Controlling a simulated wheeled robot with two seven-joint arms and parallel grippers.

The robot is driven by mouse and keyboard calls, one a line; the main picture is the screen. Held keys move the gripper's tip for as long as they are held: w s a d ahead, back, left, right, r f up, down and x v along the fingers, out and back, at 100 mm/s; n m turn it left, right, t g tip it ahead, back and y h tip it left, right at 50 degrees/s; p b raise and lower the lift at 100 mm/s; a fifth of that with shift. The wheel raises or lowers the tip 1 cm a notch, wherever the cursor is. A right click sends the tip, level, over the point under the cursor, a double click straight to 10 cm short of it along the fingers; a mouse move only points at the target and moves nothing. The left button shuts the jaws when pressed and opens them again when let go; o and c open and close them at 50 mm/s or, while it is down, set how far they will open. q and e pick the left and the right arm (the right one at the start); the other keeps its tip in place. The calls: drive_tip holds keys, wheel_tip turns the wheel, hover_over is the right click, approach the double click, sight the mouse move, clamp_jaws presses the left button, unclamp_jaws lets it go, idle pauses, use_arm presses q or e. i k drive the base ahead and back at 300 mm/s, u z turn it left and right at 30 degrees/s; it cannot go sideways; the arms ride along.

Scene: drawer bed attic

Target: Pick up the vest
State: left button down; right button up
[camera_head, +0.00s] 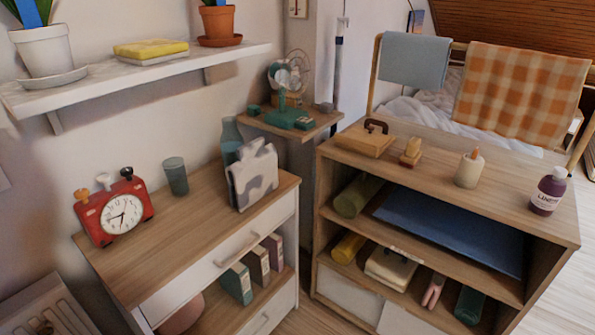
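No garment in view is plainly a vest. A white and grey patched item (251,180) stands upright at the right end of the wooden dresser top (190,225); its shape is irregular, and I cannot tell whether it is the vest. A blue-grey cloth (413,60) and an orange checked cloth (521,92) hang over a wooden rail at the back right. Neither of my grippers is in view.
A teal bottle (231,137) stands close behind the patched item. A teal cup (175,176) and a red alarm clock (115,208) are farther left. An open shelf unit (440,140) stands to the right. The dresser's front middle is clear.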

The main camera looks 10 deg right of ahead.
sight(254, 175)
drive_tip(key=z, duration=0.55)
drive_tip(key=k, duration=0.65)
drive_tip(key=z, duration=0.75)
drive_tip(key=i, duration=1.4)
drive_tip(key=u, duration=1.2)
drive_tip(key=i, duration=0.9)
drive_tip(key=u, duration=0.95)
